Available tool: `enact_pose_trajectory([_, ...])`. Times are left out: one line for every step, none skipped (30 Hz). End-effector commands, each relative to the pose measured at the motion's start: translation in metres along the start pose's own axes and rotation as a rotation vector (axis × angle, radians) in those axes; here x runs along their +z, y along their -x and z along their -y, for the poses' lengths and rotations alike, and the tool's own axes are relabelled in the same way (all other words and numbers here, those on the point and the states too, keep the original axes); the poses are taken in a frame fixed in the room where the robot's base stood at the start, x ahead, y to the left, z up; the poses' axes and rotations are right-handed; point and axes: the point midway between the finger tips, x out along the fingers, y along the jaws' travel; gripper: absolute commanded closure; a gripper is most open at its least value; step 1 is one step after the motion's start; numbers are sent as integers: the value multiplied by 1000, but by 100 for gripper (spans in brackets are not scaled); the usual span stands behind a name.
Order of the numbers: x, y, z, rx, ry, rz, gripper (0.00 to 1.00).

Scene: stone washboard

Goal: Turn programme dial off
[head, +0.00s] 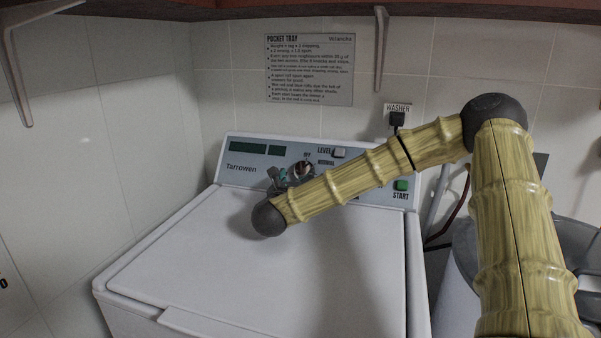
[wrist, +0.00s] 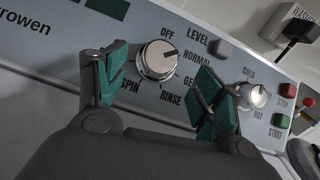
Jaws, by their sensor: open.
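The programme dial (wrist: 157,62) is a round silver knob on the washer's grey panel. In the wrist view its dark pointer mark faces right, towards the NORMAL label. OFF is printed above it, and SPIN and RINSE below. The dial (head: 303,168) also shows in the head view, partly covered by my gripper. My gripper (wrist: 159,66) is open, its teal-padded fingers on either side of the dial with visible gaps. Its teal fingers (head: 281,178) show beside the dial in the head view, mostly behind my arm. I cannot tell their depth against the dial.
A smaller knob marked COLD and HOT (wrist: 256,96) sits right of the dial, close to my right finger. A LEVEL button (wrist: 219,48), red STOP button (wrist: 287,90) and green START button (wrist: 281,121) are nearby. The white washer lid (head: 180,270) is clear.

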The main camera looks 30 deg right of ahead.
Motion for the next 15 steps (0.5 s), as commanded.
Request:
enact_pose_trajectory([1,-8,0,-2,0,0,31])
enact_pose_trajectory([1,-13,0,-2,0,0,31])
enact_pose_trajectory([1,-19,0,-2,0,0,31])
enact_pose_trajectory([1,-23,1,-2,0,0,31])
enact_pose_trajectory([1,-27,1,-2,0,0,31])
enact_pose_trajectory([0,-32,0,-2,0,0,31])
enact_pose_trajectory([0,-35,0,-1,0,0,31])
enact_pose_trajectory([0,-38,0,-1,0,0,31])
enact_pose_trajectory([0,-41,0,-1,0,0,31])
enact_pose_trajectory([0,-43,0,-1,0,0,31])
enact_pose_trajectory([0,-45,0,-1,0,0,31])
enact_pose_trajectory([0,-47,0,0,-1,0,31])
enact_pose_trajectory([0,-48,0,0,0,0,31])
enact_pose_trajectory([0,-49,0,0,0,0,31])
enact_pose_trajectory([0,-50,0,0,0,0,31])
